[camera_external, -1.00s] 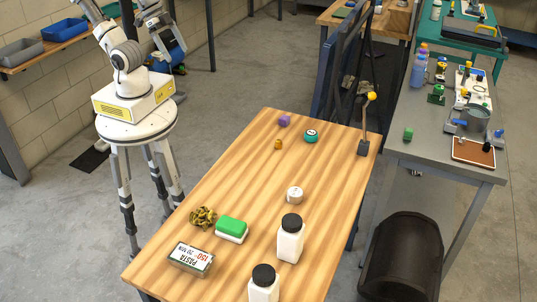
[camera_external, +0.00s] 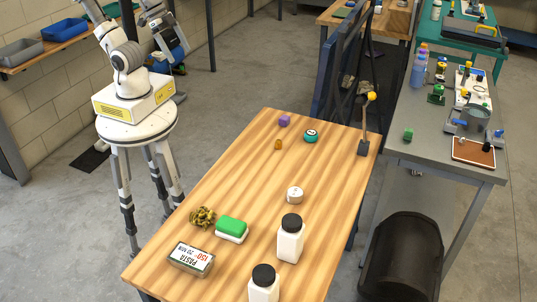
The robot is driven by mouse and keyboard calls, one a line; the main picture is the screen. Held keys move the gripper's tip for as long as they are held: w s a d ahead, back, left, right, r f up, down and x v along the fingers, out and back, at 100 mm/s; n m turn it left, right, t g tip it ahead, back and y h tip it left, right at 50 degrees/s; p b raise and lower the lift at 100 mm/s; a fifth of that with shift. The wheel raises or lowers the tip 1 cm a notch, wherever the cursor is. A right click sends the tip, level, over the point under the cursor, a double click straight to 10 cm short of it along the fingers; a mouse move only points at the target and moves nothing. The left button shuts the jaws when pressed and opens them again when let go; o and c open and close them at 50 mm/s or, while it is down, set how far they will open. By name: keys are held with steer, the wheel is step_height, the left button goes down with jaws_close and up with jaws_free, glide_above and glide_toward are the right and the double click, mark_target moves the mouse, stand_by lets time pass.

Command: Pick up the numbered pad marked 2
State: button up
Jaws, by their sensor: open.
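Two small round pieces lie on the wooden table. The teal one (camera_external: 311,136) has a pale top with a dark mark and is near the far edge. The white one (camera_external: 295,195) is near the middle, with a small mark on it. The marks are too small to read, so I cannot tell which, if either, is the numbered pad marked 2. My gripper (camera_external: 168,50) is open, raised at the upper left above my base. It is well apart from the table and holds nothing that I can see.
On the wooden table (camera_external: 250,180) are a purple block (camera_external: 284,120), a small amber piece (camera_external: 278,144), a yellow-ball lever (camera_external: 366,125), a gold bow (camera_external: 202,216), a green-white sponge (camera_external: 231,230), a tin (camera_external: 191,259) and white black-lidded bottles (camera_external: 290,243). A grey bench (camera_external: 430,165) stands right.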

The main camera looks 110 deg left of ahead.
steer(key=w+a+f+m+g+y+b, duration=0.35)
steer(key=w+a+f+m+b, duration=0.2)
steer(key=w+f, duration=0.4)
steer(key=m+t+y+b, duration=0.2)
steer(key=m+y+b, duration=0.65)
steer(key=m, duration=0.75)
glide_toward(308, 135)
steer(key=shift+y, duration=0.4)
steer(key=x, duration=0.2)
steer(key=b+x, duration=0.1)
steer(key=x, duration=0.3)
steer(key=shift+s+a+f+b, duration=0.1)
steer(key=shift+a+f+b, duration=0.2)
steer(key=shift+f, duration=0.1)
steer(key=b+x, duration=0.1)
steer(key=x, duration=0.3)
steer(key=shift+w+f, duration=0.2)
steer(key=shift+w, duration=0.05)
steer(key=shift+w+a+f+b, duration=0.1)
steer(key=shift+w+a+b, duration=0.15)
steer(key=shift+a, duration=0.25)
steer(key=shift+t, duration=0.25)
steer(key=c, duration=1.4)
steer(key=shift+o, duration=0.2)
